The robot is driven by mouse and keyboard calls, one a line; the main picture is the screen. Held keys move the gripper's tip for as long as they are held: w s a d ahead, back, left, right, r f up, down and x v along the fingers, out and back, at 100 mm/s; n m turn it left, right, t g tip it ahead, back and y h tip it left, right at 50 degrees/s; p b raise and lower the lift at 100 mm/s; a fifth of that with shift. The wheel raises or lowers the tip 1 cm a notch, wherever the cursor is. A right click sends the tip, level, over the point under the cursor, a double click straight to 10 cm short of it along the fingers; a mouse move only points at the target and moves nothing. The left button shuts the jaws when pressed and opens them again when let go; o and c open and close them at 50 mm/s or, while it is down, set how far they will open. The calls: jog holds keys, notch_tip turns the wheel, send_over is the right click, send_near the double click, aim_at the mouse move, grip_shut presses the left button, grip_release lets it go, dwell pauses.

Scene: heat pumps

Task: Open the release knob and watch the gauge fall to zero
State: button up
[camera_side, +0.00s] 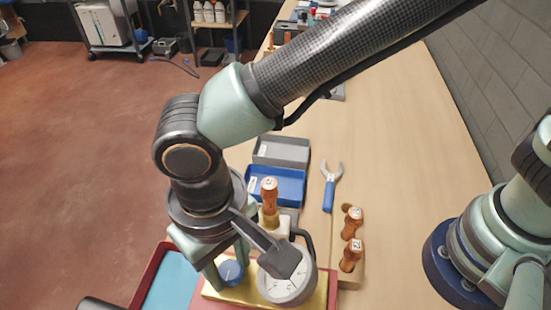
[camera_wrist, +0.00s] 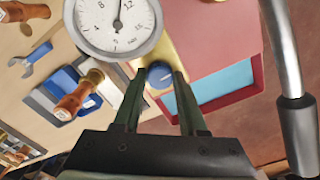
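The blue release knob (camera_side: 231,272) sits on a gold plate (camera_side: 318,299), left of the gauge. In the wrist view the knob (camera_wrist: 160,74) lies between the tips of my gripper (camera_wrist: 160,80). The fingers are apart on both sides of it; I cannot tell whether they touch it. In the side view my gripper (camera_side: 227,268) points down at the knob. The round white gauge (camera_wrist: 115,22) has its needle pointing up, between the 8 and 12 marks.
Blue (camera_side: 277,184) and grey (camera_side: 282,151) trays and a blue-handled wrench (camera_side: 329,190) lie behind. A red-rimmed tray with a light blue inside (camera_side: 167,280) is at left. The right bench is mostly clear.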

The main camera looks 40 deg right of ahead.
grip_shut()
